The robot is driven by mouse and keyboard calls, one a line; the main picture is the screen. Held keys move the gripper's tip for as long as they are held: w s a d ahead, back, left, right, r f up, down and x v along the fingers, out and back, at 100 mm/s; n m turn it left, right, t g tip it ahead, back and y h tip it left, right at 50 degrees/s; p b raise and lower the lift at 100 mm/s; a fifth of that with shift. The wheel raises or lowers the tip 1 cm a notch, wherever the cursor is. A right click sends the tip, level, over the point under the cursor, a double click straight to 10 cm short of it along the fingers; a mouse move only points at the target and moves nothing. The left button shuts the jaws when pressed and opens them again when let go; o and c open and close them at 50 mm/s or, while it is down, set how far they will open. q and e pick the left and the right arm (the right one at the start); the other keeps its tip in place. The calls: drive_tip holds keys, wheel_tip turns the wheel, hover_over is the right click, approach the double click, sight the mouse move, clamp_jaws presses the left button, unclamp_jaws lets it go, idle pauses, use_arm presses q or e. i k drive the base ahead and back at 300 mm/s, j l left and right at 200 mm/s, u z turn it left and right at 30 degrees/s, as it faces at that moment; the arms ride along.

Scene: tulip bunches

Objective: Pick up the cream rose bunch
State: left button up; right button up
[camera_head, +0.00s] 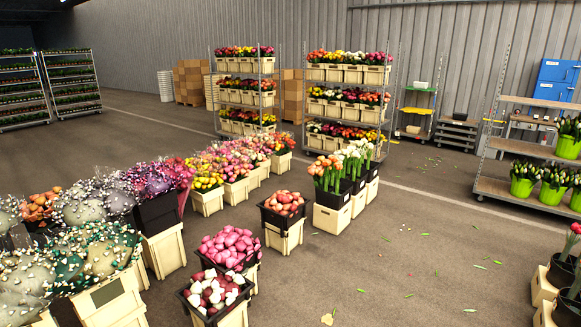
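I cannot pick out a cream rose bunch with certainty. The palest flowers are white or cream blooms with green stems (355,154), standing in a black bucket on a cream crate at centre right; their kind is too small to tell. A mixed dark red and white bunch (213,291) is in a black bucket at the front. A pink bunch (229,244) is just behind it, and a salmon bunch (283,202) is farther back. Neither of my grippers shows in the head view.
Orange flowers (326,172) stand beside the pale ones. Large wrapped bunches (95,257) crowd the left. Loaded flower racks (346,93) stand behind. A shelf (510,190) with green pots is at right. The floor (430,240) at centre right is open, with scattered leaves.

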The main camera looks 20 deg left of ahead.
sight(356, 154)
drive_tip(key=u, duration=0.25)
drive_tip(key=z, duration=1.4)
drive_tip(key=u, duration=1.4)
drive_tip(key=i+z, duration=0.1)
drive_tip(key=z, duration=0.25)
drive_tip(key=i, duration=4.05)
